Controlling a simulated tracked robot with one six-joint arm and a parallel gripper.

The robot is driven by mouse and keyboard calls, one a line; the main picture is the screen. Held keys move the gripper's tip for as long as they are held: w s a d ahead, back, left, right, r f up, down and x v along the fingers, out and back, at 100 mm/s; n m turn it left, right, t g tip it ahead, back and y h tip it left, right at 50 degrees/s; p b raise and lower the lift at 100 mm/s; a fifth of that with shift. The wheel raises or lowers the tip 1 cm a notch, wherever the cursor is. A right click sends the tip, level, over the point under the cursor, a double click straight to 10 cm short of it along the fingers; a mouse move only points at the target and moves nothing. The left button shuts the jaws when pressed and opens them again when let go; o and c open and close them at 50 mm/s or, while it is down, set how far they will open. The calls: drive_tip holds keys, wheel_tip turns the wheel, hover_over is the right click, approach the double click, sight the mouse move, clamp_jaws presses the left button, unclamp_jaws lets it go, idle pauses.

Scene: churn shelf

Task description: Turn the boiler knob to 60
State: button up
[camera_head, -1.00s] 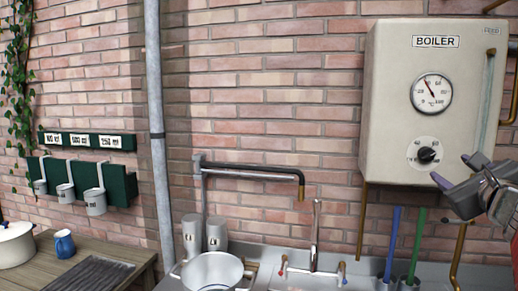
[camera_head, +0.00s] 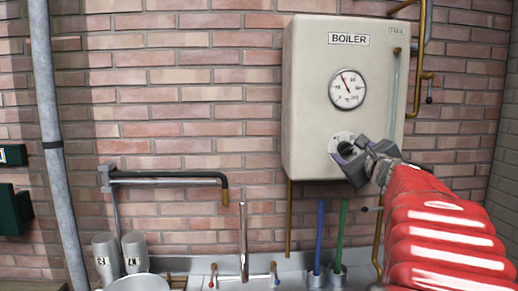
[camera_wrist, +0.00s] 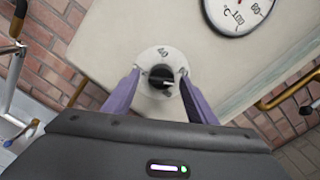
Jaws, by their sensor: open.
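The boiler (camera_head: 308,95) is a cream box on the brick wall, with a round gauge (camera_head: 347,89) above a dial. The black knob (camera_wrist: 161,77) sits on a pale round dial plate (camera_wrist: 153,57) in the wrist view. My gripper (camera_head: 344,151) is in front of the dial in the head view and covers much of the plate and knob. In the wrist view my gripper (camera_wrist: 160,74) is open, with one purple finger on each side of the knob. I cannot tell whether either finger touches it. Most dial numbers are hidden or too small to read.
A sink with a tall tap (camera_head: 243,240) is below left of the boiler. A blue handle (camera_head: 320,230) and a green handle (camera_head: 341,230) stand below it. Brass pipes (camera_head: 424,60) run at the boiler's right.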

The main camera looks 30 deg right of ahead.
drive_tip(key=shift+w+d, duration=0.3)
drive_tip(key=shift+w, duration=0.25)
drive_tip(key=shift+s, duration=0.15)
drive_tip(key=shift+c, duration=0.6)
drive_tip(key=c, duration=0.9)
drive_tip(key=shift+c, duration=0.2)
drive_tip(key=shift+n, duration=0.3)
drive_tip(key=shift+f+n, duration=0.1)
drive_tip(key=shift+n, duration=1.2)
